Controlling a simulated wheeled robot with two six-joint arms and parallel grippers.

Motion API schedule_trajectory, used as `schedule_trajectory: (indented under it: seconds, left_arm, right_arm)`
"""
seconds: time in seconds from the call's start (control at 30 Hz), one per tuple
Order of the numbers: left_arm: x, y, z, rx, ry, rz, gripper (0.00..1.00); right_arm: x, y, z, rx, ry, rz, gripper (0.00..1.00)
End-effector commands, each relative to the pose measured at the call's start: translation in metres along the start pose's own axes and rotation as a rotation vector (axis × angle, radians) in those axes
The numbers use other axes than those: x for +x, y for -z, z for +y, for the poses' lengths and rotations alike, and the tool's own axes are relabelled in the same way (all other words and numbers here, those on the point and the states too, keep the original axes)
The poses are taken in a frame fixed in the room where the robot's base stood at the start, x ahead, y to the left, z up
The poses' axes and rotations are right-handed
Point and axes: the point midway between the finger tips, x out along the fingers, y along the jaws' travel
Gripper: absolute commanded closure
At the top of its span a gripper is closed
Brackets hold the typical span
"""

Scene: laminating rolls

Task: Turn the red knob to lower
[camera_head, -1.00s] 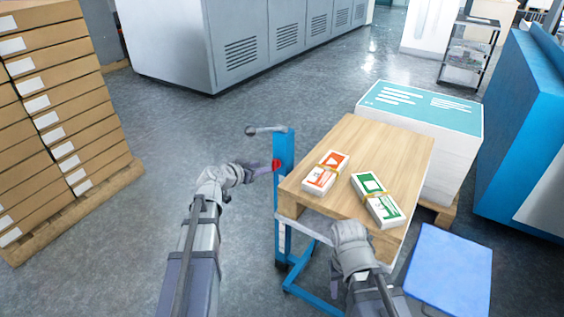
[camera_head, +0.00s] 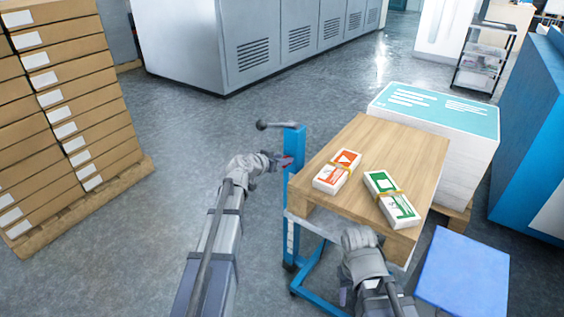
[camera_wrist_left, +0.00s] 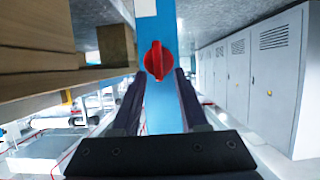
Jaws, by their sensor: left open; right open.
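The red knob (camera_wrist_left: 158,61) sits on the blue post (camera_wrist_left: 160,110) of the lift cart; in the left wrist view its grip bar stands upright. My left gripper (camera_wrist_left: 157,80) is open, with one dark finger on each side of the post below the knob. In the head view the left gripper (camera_head: 283,162) is at the post (camera_head: 293,145) and mostly covers the knob. I cannot tell whether the fingers touch the knob. My right gripper (camera_head: 352,285) is open and empty in front of the cart's near edge, its fingers hardly visible.
The cart's wooden top (camera_head: 395,150) carries an orange-and-white pack (camera_head: 337,172) and a green-and-white pack (camera_head: 392,199). A grey handle (camera_head: 277,125) tops the post. A paper stack (camera_head: 440,125) stands behind, a blue platform (camera_head: 462,272) at right. Floor left of the post is clear.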

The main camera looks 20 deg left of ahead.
Motion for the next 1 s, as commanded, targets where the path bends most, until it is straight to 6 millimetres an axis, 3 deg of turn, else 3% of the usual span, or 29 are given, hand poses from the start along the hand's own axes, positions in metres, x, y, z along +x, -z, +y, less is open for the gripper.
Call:
schedule_trajectory:
  seconds: [0.2,0.6,1.0]
  left_arm:
    - [0.0001,0.0004,0.0003,0.000,0.000,0.000,0.56]
    - [0.0002,0.0004,0.0004,0.000,0.000,0.000,1.00]
    - [0.0008,0.0005,0.0004,0.000,-0.001,0.000,1.00]
  right_arm:
    - [-0.0003,0.0000,0.0000,0.000,0.000,0.000,0.50]
    - [-0.0003,0.0000,0.0000,0.000,0.000,0.000,0.50]
    - [-0.0002,0.0000,0.0000,0.000,0.000,0.000,0.50]
